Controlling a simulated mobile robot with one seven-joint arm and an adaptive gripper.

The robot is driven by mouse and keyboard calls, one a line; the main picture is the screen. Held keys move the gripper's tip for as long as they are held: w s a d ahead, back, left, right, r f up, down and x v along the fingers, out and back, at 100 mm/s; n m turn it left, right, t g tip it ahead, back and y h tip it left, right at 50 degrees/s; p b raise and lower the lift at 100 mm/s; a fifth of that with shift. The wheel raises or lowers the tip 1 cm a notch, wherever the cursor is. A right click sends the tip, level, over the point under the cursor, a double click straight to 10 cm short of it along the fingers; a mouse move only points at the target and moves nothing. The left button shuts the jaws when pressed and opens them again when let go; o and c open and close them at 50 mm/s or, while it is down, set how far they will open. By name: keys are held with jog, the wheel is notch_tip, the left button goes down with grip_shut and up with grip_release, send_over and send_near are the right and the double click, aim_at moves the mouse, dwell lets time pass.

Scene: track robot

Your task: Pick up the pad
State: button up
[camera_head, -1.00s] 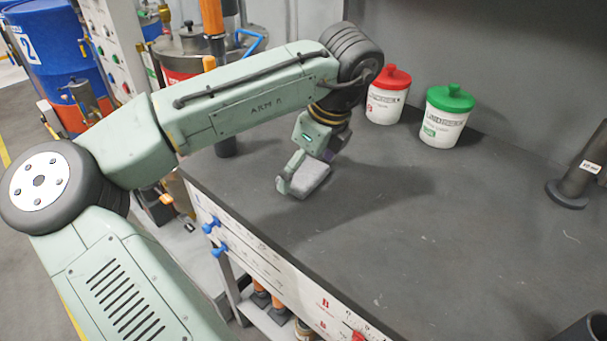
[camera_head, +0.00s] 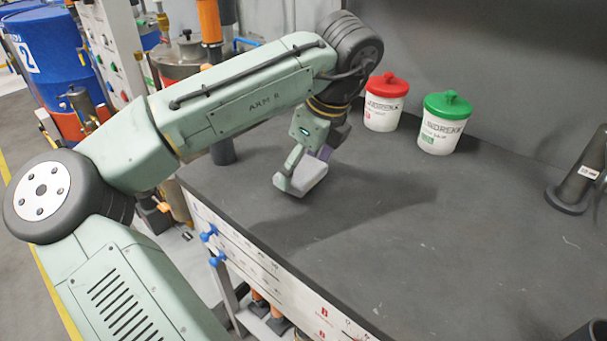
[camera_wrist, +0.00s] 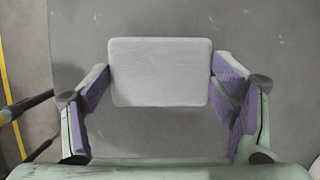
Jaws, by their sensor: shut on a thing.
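The pad is a light grey block with rounded corners. In the wrist view the pad (camera_wrist: 160,72) lies between the purple-lined fingers of my gripper (camera_wrist: 160,85), which is shut on it at its left and right edges. In the head view the pad (camera_head: 311,178) shows at my gripper (camera_head: 302,180), near the left end of the dark worktop (camera_head: 400,230). One finger hides part of it. It appears held a little above the worktop, with a shadow to its right.
A white jar with a red lid (camera_head: 386,103) and one with a green lid (camera_head: 442,123) stand behind the gripper. A dark cylindrical stand (camera_head: 577,180) is at the right. The middle of the worktop is clear. Blue knobs (camera_head: 213,247) stick out below the front edge.

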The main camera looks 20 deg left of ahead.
jog(key=s+d+r+b, duration=0.1)
jog(key=s+d+r, duration=0.1)
jog(key=s, duration=1.4)
jog(key=shift+d+r+b, duration=0.2)
jog(key=shift+r+b, duration=0.15)
jog(key=shift+b, duration=0.05)
jog(key=shift+o, duration=1.2)
jog(key=c, duration=0.4)
jog(key=shift+c, duration=0.2)
